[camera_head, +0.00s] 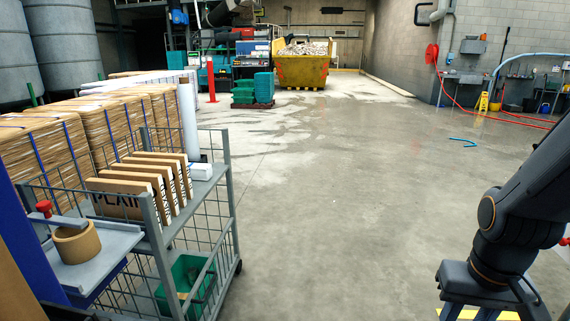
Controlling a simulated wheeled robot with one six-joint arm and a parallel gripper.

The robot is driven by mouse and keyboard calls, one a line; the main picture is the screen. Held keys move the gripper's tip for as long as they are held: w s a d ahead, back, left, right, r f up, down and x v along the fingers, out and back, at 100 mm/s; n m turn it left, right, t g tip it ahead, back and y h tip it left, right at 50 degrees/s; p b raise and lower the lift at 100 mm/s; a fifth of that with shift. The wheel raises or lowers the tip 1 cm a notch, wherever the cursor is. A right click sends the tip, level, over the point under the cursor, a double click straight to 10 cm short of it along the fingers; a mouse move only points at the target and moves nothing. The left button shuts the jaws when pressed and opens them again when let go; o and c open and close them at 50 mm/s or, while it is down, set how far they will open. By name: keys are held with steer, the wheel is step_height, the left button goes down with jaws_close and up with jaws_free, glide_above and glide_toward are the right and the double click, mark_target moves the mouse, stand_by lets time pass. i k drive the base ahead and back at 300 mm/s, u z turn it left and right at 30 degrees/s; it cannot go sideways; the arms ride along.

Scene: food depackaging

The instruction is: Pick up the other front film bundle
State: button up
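I cannot pick out a front film bundle with certainty. A tall white roll (188,122) stands upright behind the row of cartons on the grey wire cart at the left. A short white piece (202,171) lies on the cart's shelf beside it; I cannot tell if it is film. A small blue strip (463,142) lies on the wet floor at right of centre.
Strapped cardboard stacks (42,152) stand behind. The middle floor is mostly clear.

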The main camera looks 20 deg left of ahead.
mark_target(198, 172)
steer(key=u, duration=0.2)
steer(key=i, duration=1.75)
steer(key=u, duration=1.25)
steer(key=i, duration=1.45)
steer(key=u, duration=1)
steer(key=i, duration=0.25)
steer(key=u, duration=0.1)
